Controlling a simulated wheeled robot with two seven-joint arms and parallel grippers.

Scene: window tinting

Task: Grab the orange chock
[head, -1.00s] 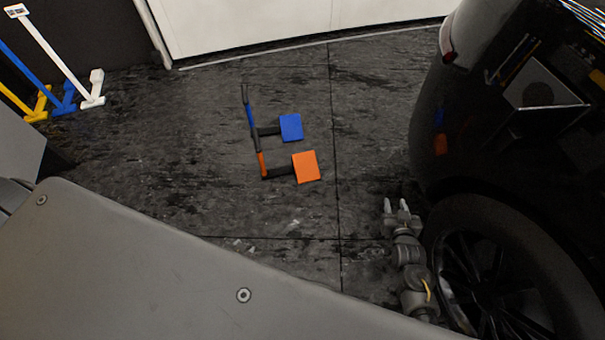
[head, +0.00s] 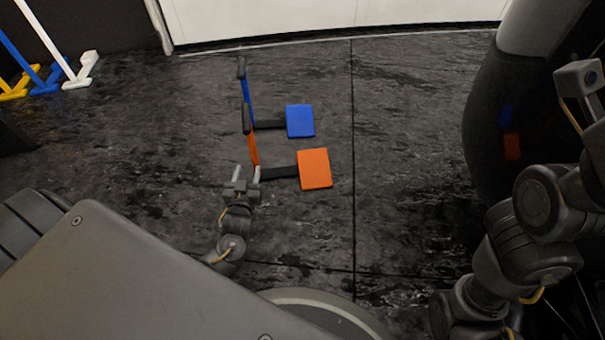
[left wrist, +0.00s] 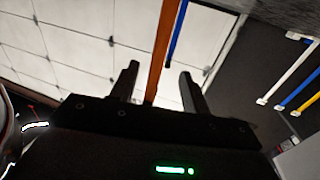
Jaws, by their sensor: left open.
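The orange chock (head: 314,169) has a flat orange block, a dark bar lying to its left, and an upright orange handle with a dark grip. My left gripper (head: 247,173) is open at the lower part of that handle, left of the block. In the left wrist view the orange handle (left wrist: 161,45) runs between the two open fingers (left wrist: 158,80), with gaps showing beside it. Whether a finger touches it I cannot tell. My right arm shows at the right of the head view, but its gripper cannot be made out.
A similar blue chock (head: 300,121) stands just behind the orange one, its blue handle (left wrist: 177,30) close beside the orange handle. A black car (head: 490,130) is at the right. White, blue and yellow stands (head: 80,72) are at the back left. Floor between chocks and car is clear.

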